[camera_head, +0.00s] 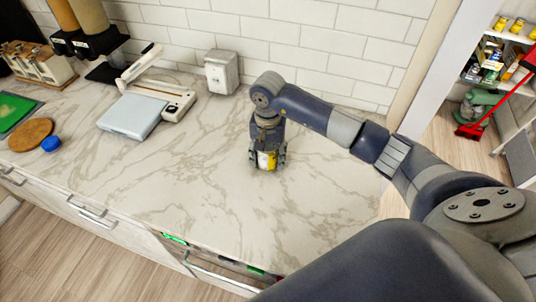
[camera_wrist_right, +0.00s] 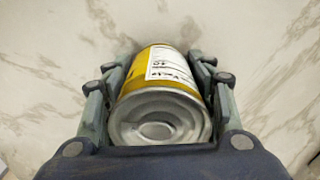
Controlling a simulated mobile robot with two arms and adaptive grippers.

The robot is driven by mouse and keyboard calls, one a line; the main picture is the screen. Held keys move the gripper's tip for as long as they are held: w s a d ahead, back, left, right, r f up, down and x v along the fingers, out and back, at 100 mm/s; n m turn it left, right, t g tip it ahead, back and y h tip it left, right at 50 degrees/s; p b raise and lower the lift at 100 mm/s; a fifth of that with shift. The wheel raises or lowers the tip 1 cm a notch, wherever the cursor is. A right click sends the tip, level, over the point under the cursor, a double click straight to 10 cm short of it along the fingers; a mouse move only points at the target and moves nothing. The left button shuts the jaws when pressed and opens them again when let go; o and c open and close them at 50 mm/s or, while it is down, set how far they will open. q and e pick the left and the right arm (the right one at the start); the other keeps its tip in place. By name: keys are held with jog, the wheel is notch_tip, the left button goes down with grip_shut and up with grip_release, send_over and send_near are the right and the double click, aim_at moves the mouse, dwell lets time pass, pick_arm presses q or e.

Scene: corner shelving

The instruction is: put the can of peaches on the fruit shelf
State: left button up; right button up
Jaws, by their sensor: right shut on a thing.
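A yellow can with a white label (camera_head: 266,160) is on or just above the marble counter in the head view; I cannot tell if it touches the counter. My right gripper (camera_head: 267,158) reaches down over it and is shut on it. In the right wrist view the can (camera_wrist_right: 165,95) sits between the two fingers of the right gripper (camera_wrist_right: 158,92), its silver lid facing the camera. The label's text is too small to tell the contents. The left gripper is not in view. Shelves (camera_head: 513,38) with several cans and boxes show at the far right; I cannot tell which is the fruit shelf.
The marble counter (camera_head: 190,190) is clear around the can. A white box (camera_head: 221,72) stands by the wall, left of my right arm. A scale-like device (camera_head: 135,115), a round wooden board (camera_head: 30,134) and a blue lid (camera_head: 51,143) lie left. A red broom (camera_head: 490,110) stands by the shelves.

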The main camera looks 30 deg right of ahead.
jog(key=shift+f, duration=0.1)
jog(key=o, duration=1.3)
